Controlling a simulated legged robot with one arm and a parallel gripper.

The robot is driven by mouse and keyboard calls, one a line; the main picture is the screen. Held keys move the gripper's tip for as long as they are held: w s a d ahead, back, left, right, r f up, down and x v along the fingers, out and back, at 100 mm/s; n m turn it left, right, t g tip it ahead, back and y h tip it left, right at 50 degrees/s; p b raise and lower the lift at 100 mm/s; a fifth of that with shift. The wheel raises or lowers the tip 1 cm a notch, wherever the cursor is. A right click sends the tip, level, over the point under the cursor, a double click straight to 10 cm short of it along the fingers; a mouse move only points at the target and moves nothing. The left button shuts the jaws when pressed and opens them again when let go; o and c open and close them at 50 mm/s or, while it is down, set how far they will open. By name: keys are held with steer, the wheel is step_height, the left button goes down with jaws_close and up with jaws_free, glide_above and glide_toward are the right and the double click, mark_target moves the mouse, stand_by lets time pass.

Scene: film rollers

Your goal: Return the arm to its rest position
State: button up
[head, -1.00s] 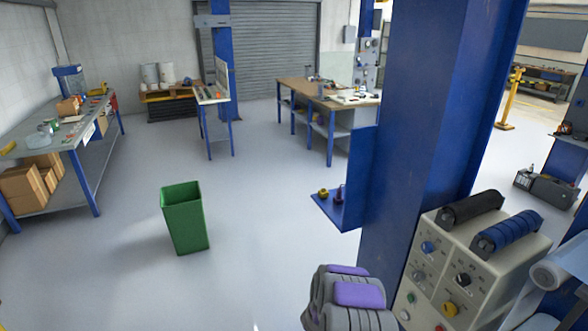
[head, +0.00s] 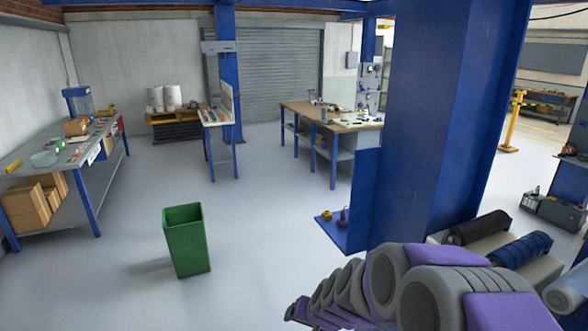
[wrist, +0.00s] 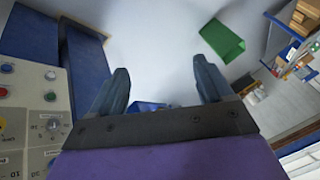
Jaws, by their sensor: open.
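In the wrist view my gripper (wrist: 163,88) is open, its two dark fingers apart with nothing between them. Pale floor and a small blue thing show past the fingers. In the head view my grey and purple arm (head: 400,290) reaches across the lower right, in front of the control panel. The fingers cannot be made out in the head view. The grey control panel (wrist: 40,110) with knobs and buttons is at the left of the wrist view. Its black roller (head: 478,228) and blue roller (head: 522,248) show behind my arm in the head view.
A blue pillar (head: 435,120) with a small blue shelf (head: 343,235) stands close behind the panel. A green bin (head: 187,240) stands on open floor. A workbench (head: 60,150) is at the left and a wooden-topped table (head: 325,115) is further back.

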steer(key=s+d+r+g+h, duration=0.1)
steer(key=s+d+r+g, duration=0.1)
steer(key=s, duration=0.9)
steer(key=s+d+r+n+g+h+b, duration=0.1)
steer(key=s+d+r+g, duration=0.2)
steer(key=s, duration=0.9)
steer(key=s+d+r+n+g+h, duration=0.1)
steer(key=s+d, duration=0.5)
steer(key=s, duration=0.6)
steer(key=shift+d+r+g, duration=0.15)
steer(key=shift+r+g, duration=0.55)
